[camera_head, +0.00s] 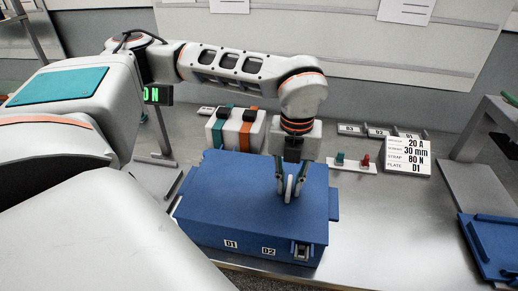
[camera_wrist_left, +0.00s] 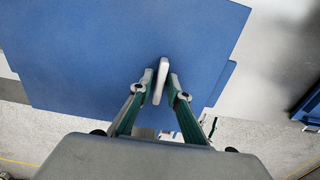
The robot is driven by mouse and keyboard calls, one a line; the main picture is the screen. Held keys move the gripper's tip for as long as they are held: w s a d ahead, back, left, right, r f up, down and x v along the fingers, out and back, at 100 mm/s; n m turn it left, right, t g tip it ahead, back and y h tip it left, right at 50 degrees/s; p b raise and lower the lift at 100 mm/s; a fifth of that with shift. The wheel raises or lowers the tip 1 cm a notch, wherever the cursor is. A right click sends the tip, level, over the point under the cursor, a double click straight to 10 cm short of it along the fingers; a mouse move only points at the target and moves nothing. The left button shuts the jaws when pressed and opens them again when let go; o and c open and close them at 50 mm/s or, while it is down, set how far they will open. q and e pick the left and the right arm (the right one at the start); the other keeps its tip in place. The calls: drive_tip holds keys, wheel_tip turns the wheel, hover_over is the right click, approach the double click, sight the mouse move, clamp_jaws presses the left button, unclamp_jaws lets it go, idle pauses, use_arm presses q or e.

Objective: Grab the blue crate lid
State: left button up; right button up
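The blue crate (camera_head: 215,237) stands on the metal bench, with labels D1 and D2 on its front. Its flat blue lid (camera_head: 235,187) lies on top and also fills much of the left wrist view (camera_wrist_left: 90,60). A pale upright handle (camera_wrist_left: 161,78) stands on the lid. My left gripper (camera_head: 291,186) points down over the lid's right half. Its two fingers are drawn in on either side of the handle, and they look closed on it. The lid looks seated on the crate. My right gripper is not in view.
White, green and orange blocks (camera_head: 238,131) stand behind the crate. A blue tray-like panel (camera_head: 493,247) lies at far right. The bench between is clear.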

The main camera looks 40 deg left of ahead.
use_arm(q)
clamp_jaws()
drive_tip(key=shift+r, duration=0.15)
